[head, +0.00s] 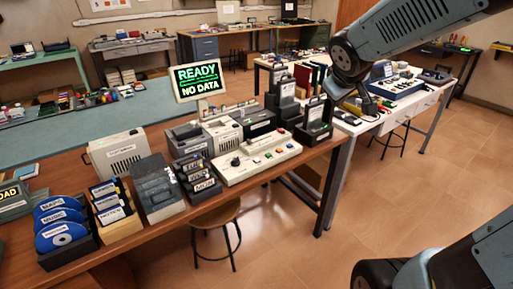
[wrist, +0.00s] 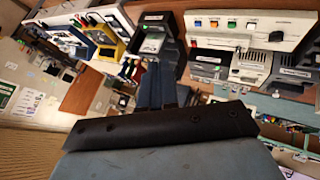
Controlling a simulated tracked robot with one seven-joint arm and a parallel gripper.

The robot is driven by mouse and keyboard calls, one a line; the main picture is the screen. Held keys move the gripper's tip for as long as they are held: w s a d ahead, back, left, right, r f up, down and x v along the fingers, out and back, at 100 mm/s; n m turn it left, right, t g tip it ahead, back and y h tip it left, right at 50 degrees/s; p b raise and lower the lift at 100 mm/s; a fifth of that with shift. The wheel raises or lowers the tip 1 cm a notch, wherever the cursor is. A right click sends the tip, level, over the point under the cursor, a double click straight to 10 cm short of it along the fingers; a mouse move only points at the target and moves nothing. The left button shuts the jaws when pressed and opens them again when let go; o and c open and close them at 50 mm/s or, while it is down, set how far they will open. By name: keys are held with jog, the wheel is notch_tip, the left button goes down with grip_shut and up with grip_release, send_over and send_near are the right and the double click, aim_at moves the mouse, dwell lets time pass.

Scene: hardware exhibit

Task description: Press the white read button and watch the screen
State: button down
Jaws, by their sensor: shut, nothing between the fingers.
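A dark handled device (head: 314,128) stands at the desk's right end, between my gripper and the panel. Disc racks (head: 72,250) and labelled cartridges (head: 196,180) fill the desk's left. A white table (head: 420,102) with equipment stands at the right. Open floor lies in front.

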jog(key=w+a+f+n+y, duration=0.2)
jog(key=w+a+f+n, duration=0.25)
jog(key=w, duration=0.35)
jog(key=n+g+y, duration=0.2)
jog(key=n+y, duration=0.5)
jog(key=n, duration=0.1)
send_over(259, 160)
notch_tip(259, 160, down, 14)
jog(key=shift+r, duration=0.25)
jog(key=shift+a, duration=0.1)
jog(key=shift+f, duration=4.4)
